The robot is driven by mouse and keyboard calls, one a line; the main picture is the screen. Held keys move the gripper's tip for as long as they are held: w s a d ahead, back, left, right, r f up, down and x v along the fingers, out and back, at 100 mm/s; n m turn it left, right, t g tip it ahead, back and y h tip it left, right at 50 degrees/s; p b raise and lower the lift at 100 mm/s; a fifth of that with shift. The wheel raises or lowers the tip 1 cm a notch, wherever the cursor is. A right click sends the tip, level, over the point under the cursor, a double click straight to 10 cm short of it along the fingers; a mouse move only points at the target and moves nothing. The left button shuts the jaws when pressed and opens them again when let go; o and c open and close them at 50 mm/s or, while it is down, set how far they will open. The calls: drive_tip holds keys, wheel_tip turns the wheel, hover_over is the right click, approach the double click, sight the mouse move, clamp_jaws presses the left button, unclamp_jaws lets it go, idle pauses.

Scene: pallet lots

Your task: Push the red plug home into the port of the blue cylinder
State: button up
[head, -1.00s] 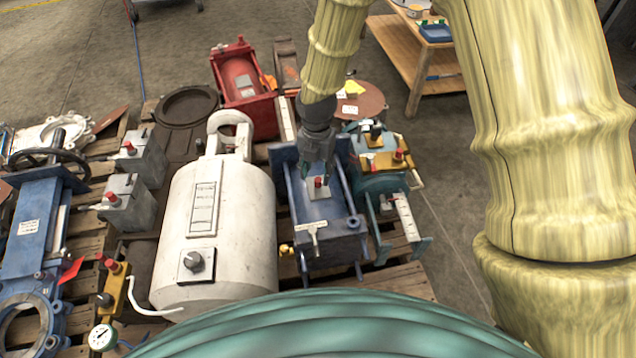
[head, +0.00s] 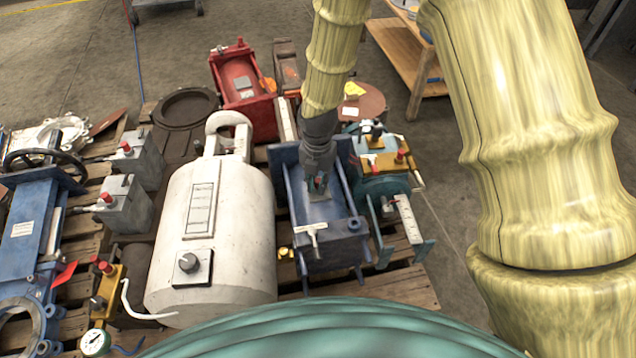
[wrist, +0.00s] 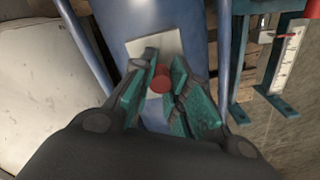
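The blue cylinder (head: 335,235) lies on the pallet right of the white tank; its blue surface also fills the middle of the wrist view (wrist: 150,14). A pale square plate (wrist: 168,41) sits on top of it. The red plug (wrist: 160,79) shows as a round red end over the plate, between my fingers. My gripper (wrist: 163,64) points down at the plate, its teal fingers closed in on both sides of the plug and seeming to touch it. The port and the plug's lower part are hidden. In the head view my gripper (head: 318,186) covers the plug.
A white tank (head: 215,225) stands close on the left. A teal unit with a yellow block (head: 383,163) stands close on the right. A white tee handle (head: 311,231) is on the cylinder's near end. Grey boxes with red plugs (head: 127,197) are further left.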

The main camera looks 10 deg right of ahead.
sight(318, 180)
idle(0.3)
wheel_tip(318, 180, up, 10)
drive_tip(key=p, duration=0.4)
idle(0.5)
